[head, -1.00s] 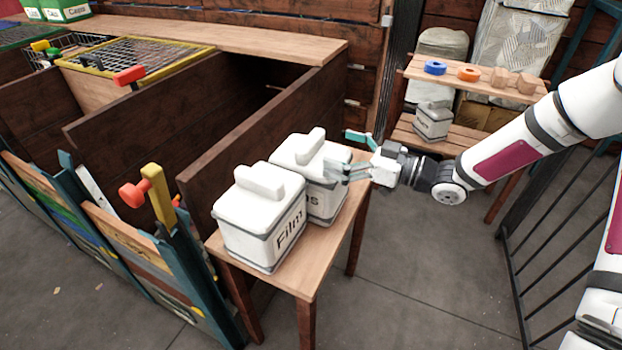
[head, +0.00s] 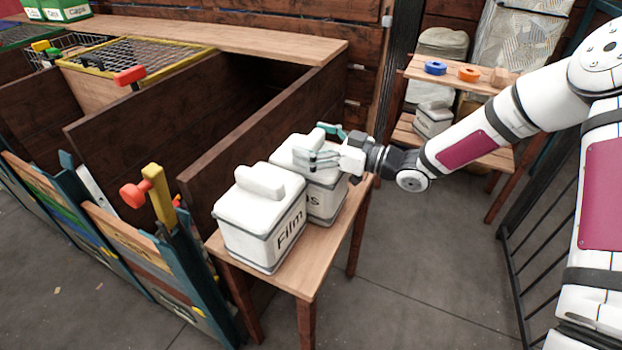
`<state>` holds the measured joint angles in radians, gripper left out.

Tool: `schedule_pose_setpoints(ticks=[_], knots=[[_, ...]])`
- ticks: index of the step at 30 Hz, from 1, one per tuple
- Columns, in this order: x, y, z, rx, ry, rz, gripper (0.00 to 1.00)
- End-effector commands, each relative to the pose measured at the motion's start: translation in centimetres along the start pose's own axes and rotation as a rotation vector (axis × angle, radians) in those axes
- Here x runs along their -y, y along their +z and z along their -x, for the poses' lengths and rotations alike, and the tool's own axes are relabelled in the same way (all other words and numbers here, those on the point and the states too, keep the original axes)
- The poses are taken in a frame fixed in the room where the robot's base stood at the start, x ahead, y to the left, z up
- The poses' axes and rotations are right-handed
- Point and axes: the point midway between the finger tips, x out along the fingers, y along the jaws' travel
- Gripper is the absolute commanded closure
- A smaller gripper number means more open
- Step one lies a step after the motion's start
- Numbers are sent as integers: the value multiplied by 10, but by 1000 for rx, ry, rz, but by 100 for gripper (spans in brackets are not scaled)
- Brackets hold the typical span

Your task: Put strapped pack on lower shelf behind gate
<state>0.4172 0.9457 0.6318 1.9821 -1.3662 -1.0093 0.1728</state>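Two white packs with grey bands stand side by side on a small wooden table. The front pack (head: 258,222) is marked "Film". The rear pack (head: 325,202) has partly hidden lettering ending in "s". Each has a raised white handle on top. My gripper (head: 322,143) is at the rear pack's handle, coming from the right, with its teal-tipped fingers apart. The fingers partly hide the handle, and I cannot tell whether they touch it. A similar pack (head: 433,120) stands on the lower shelf (head: 403,132) of a wooden rack at the back right.
The rack's upper shelf (head: 415,67) holds a blue ring (head: 435,68), an orange ring (head: 469,75) and a wooden block. A dark railing gate (head: 535,215) stands at the right. Wooden bins with a red-knobbed yellow lever (head: 158,192) fill the left. Floor between table and rack is clear.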

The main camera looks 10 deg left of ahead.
Motion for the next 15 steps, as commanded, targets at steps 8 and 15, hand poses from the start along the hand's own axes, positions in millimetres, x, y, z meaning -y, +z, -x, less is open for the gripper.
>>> schedule_pose_setpoints(ticks=[8,15], knots=[[0,-2,0,-3,-1,1,70],[0,-3,0,-3,-1,2,71]])
